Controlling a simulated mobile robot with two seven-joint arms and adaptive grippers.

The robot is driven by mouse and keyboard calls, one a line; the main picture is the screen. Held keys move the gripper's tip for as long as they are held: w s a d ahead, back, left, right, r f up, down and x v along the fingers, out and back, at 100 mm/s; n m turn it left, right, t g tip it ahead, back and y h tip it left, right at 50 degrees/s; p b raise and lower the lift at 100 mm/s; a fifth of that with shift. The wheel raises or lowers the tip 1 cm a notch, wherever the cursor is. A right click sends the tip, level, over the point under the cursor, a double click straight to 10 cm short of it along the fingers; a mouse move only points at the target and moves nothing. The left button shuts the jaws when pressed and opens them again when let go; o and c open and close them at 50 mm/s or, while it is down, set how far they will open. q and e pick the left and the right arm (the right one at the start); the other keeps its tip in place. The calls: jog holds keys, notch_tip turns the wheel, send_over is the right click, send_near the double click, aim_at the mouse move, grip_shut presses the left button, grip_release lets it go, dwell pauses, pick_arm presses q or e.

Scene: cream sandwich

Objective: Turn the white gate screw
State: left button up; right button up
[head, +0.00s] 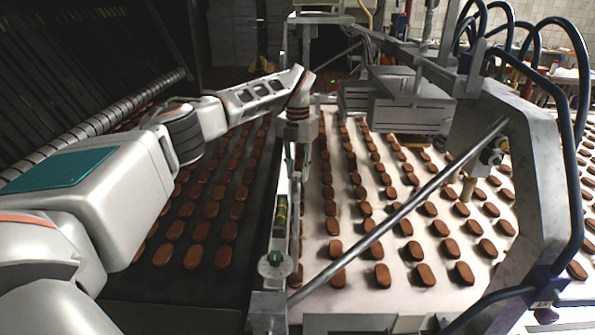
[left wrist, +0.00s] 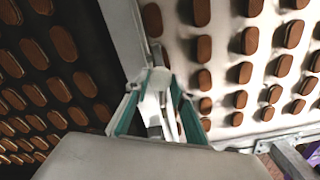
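My left arm comes in from the left in the head view and reaches over the rail between the two belts. My left gripper (head: 291,155) points down there, small and partly merged with the rail parts. In the left wrist view its two teal-lined fingers (left wrist: 157,98) stand on either side of a small white piece (left wrist: 158,80) on the rail, which may be the white gate screw. Whether the fingers touch it I cannot tell. A round pale disc with a green centre (head: 277,262) sits nearer on the same rail. My right gripper is not in view.
A dark belt (head: 130,285) on the left and a white belt (head: 310,305) on the right carry rows of brown biscuits. A slanting metal rod (head: 400,212) and a grey bracket (head: 535,160) with blue hoses stand right of the rail.

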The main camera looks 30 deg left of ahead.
pick_arm(q)
jog(key=c, duration=0.3)
jog(key=n, duration=1)
jog(key=shift+n, duration=1.9)
jog(key=o, duration=1.1)
